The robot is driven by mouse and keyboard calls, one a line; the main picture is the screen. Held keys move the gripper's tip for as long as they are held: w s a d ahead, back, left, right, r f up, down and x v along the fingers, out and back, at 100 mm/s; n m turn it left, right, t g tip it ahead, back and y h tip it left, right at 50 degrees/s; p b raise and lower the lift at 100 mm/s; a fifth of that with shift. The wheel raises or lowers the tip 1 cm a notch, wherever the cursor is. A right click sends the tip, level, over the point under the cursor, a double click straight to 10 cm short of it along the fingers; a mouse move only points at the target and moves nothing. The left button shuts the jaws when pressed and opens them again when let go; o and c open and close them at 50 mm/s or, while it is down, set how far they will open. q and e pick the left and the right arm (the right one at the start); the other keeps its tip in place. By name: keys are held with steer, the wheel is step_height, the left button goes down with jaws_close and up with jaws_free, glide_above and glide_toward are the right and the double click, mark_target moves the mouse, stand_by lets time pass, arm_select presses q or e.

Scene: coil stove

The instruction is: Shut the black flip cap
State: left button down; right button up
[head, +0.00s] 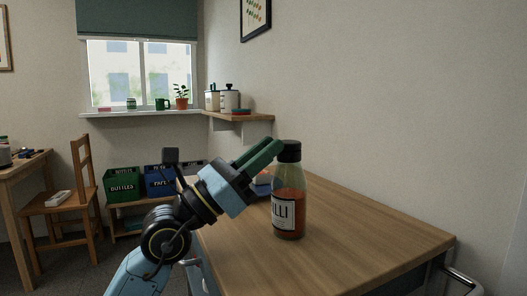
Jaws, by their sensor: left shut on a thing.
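A clear bottle (290,195) with orange-red contents and a white label ending in "LLI" stands upright on the wooden counter. Its black flip cap (289,152) is on top. The cap's hinge and lid edge are too small to make out. My left gripper (277,150) reaches in from the left with its green fingers at the cap's left side. It is shut on the black flip cap, though the fingertips' grip is partly hidden. My right gripper is not in view.
The wooden counter (350,225) is clear right of the bottle, with a wall behind. Something low lies partly hidden behind my left gripper. A small shelf (240,117) with jars is on the wall behind. Green and blue bins (122,184) and a wooden chair (82,190) stand at left.

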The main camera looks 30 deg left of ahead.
arm_select(q)
steer(key=shift+f, duration=0.2)
stand_by(0.3)
steer(key=c, duration=1.3)
jaws_free()
steer(key=shift+r, duration=0.1)
steer(key=shift+a, duration=0.1)
